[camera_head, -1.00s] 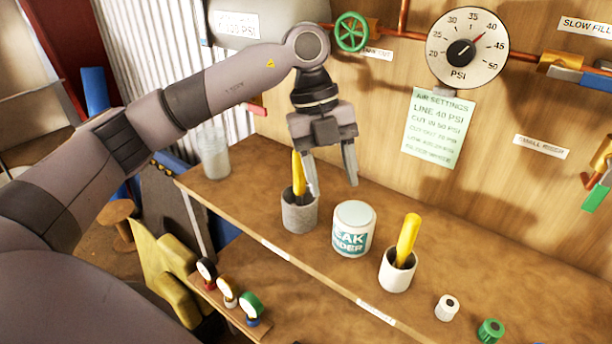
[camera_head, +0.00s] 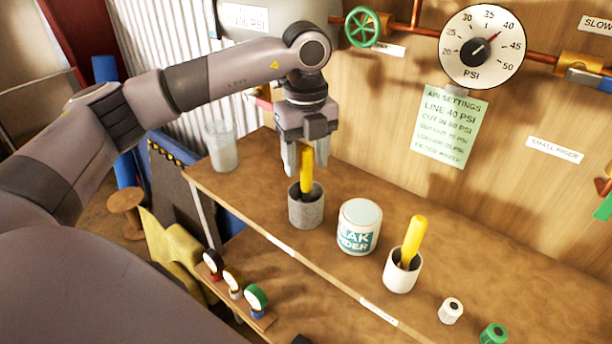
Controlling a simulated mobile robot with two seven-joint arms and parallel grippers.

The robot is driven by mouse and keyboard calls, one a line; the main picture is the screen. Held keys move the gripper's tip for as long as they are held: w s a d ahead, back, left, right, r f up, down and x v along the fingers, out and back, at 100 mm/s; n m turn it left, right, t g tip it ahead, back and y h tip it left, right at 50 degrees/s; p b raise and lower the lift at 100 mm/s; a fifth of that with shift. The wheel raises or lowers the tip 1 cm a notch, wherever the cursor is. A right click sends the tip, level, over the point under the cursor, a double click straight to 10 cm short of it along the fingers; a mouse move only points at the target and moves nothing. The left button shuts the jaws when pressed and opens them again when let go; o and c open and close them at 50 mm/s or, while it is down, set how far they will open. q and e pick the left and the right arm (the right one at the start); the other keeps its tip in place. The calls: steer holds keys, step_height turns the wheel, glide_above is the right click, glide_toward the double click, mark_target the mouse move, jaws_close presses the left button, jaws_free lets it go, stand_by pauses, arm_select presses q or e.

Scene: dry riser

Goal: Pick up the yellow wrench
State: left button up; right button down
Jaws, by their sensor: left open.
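Two yellow handles stand upright in cups on the wooden shelf; I cannot tell which is the wrench, as their lower ends are hidden in the cups. One yellow handle (camera_head: 306,172) stands in a grey cup (camera_head: 305,210). The other yellow handle (camera_head: 413,238) leans a little in a white cup (camera_head: 401,277) to the right. My left gripper (camera_head: 306,168) points down above the grey cup, open, its fingers on either side of the first handle. Whether a finger touches it I cannot tell. My right gripper is not in view.
A white labelled tub (camera_head: 359,230) stands between the two cups. A glass jar (camera_head: 221,146) is at the shelf's left end. A white cap (camera_head: 451,311) and a green cap (camera_head: 493,333) lie to the right. Small gauges (camera_head: 233,283) sit on a lower ledge.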

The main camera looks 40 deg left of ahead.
arm_select(q)
steer(key=shift+c, duration=0.3)
jaws_close()
steer(key=shift+r, duration=0.1)
